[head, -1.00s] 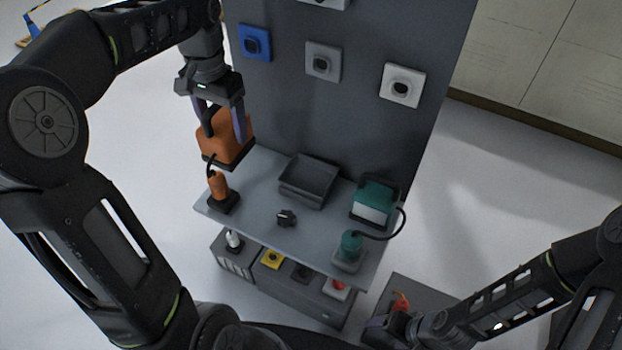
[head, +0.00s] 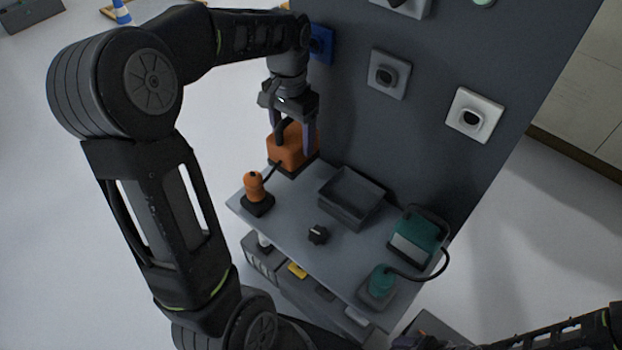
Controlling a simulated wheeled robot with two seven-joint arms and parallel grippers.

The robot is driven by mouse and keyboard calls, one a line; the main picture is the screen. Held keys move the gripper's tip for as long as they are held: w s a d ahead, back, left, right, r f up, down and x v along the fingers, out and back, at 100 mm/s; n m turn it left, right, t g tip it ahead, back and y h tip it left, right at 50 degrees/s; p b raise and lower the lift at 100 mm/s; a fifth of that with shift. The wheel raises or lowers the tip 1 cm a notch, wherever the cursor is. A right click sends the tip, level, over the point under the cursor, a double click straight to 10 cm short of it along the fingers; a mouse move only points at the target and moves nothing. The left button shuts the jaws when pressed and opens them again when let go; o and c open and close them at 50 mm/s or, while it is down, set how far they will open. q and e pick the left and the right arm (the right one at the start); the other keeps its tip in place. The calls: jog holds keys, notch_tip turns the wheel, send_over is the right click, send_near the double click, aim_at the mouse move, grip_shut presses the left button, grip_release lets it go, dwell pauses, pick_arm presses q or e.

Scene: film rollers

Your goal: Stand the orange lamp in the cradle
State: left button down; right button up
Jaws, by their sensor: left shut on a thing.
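The orange lamp (head: 288,153) is a boxy body with a dark base and a dark handle on top. My left gripper (head: 291,136) is shut on it from above, fingers pointing down. The lamp is upright over the back left of the grey shelf, close to the panel; I cannot tell if its base touches the shelf. A cable runs from it to an orange plug (head: 254,186) standing in a dark holder. The cradle, a dark open tray (head: 345,213), is empty on the shelf, right of the lamp.
A teal lamp (head: 421,232) stands on the shelf's right, cabled to a teal plug (head: 380,281). A small black knob (head: 318,234) sits before the tray. The upright panel (head: 430,120) with blue, grey and white sockets rises behind the shelf. A lower rack has small items.

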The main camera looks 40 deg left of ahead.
aim_at(291, 120)
pick_arm(q)
jog(key=shift+f, duration=1.9)
jog(key=shift+f, duration=0.1)
jog(key=shift+f, duration=1.8)
jog(key=shift+f, duration=0.1)
jog(key=shift+c, duration=0.7)
grip_release()
notch_tip(291, 120, up, 12)
jog(key=shift+r, duration=0.1)
jog(key=shift+o, duration=0.3)
